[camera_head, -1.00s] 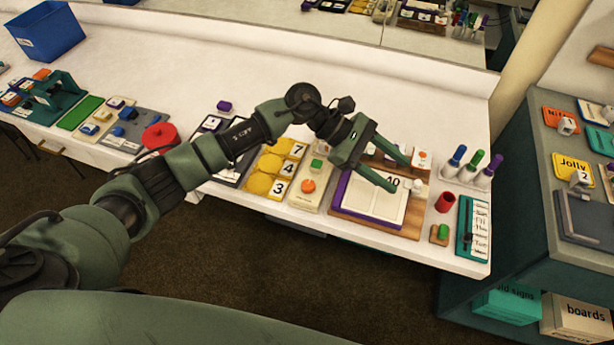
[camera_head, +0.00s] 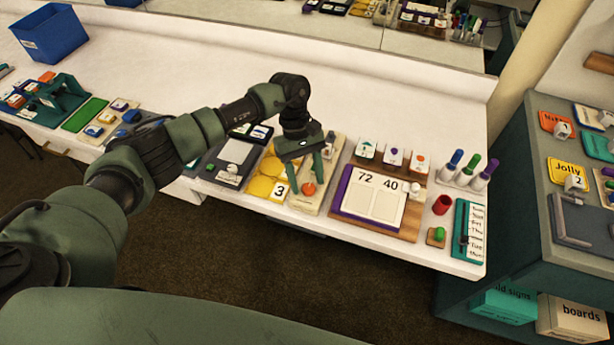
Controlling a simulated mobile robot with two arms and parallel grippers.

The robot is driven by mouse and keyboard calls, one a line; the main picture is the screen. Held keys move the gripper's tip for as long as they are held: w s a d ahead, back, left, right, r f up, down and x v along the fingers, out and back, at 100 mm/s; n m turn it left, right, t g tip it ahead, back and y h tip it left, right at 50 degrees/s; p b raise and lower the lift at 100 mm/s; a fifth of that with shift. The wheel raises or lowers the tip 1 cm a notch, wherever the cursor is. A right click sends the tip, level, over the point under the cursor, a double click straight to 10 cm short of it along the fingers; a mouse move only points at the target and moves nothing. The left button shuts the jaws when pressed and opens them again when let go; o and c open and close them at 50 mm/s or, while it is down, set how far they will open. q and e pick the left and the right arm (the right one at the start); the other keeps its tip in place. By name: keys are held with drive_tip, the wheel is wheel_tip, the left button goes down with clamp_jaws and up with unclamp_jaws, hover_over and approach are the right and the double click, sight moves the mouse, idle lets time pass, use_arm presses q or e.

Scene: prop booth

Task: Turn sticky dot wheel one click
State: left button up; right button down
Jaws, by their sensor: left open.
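My left gripper (camera_head: 306,184) is open and points down over a narrow cream board (camera_head: 332,162) near the table's front edge. An orange round piece (camera_head: 309,189) on that board shows between the two fingertips. It looks like the sticky dot wheel, but I cannot tell for sure. I cannot tell whether the fingers touch it. My right gripper is not in view.
Yellow discs with number cards (camera_head: 261,186) lie just left. A wooden board with a purple-edged chart (camera_head: 375,205) lies to the right. Marker pens (camera_head: 470,169), a red cup (camera_head: 442,205) and a green-knobbed block (camera_head: 437,236) stand further right. The white table (camera_head: 190,60) behind is clear.

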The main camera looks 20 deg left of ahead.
use_arm(q)
drive_tip(key=shift+s+d+f, duration=0.1)
drive_tip(key=shift+f, duration=0.2)
drive_tip(key=shift+c, duration=0.3)
clamp_jaws()
drive_tip(key=n+t+h+b, duration=0.1)
drive_tip(key=n+b, duration=0.1)
drive_tip(key=n, duration=0.1)
drive_tip(key=shift+s+f+n, duration=0.1)
drive_tip(key=shift+n, duration=0.2)
drive_tip(key=n+b, duration=0.1)
drive_tip(key=n, duration=0.1)
drive_tip(key=n+t+b, duration=0.1)
drive_tip(key=n, duration=0.1)
drive_tip(key=shift+s+t+h, duration=0.2)
drive_tip(key=shift+t+h, duration=0.1)
drive_tip(key=n+t+b, duration=0.1)
drive_tip(key=n, duration=0.2)
drive_tip(key=n+t+b, duration=0.1)
drive_tip(key=n, duration=0.1)
drive_tip(key=shift+s+n, duration=0.2)
drive_tip(key=shift+n, duration=0.2)
drive_tip(key=n+b, duration=0.1)
drive_tip(key=n, duration=0.1)
drive_tip(key=n+t+y+b, duration=0.1)
drive_tip(key=n, duration=0.1)
drive_tip(key=shift+s+t, duration=0.15)
drive_tip(key=shift+t, duration=0.15)
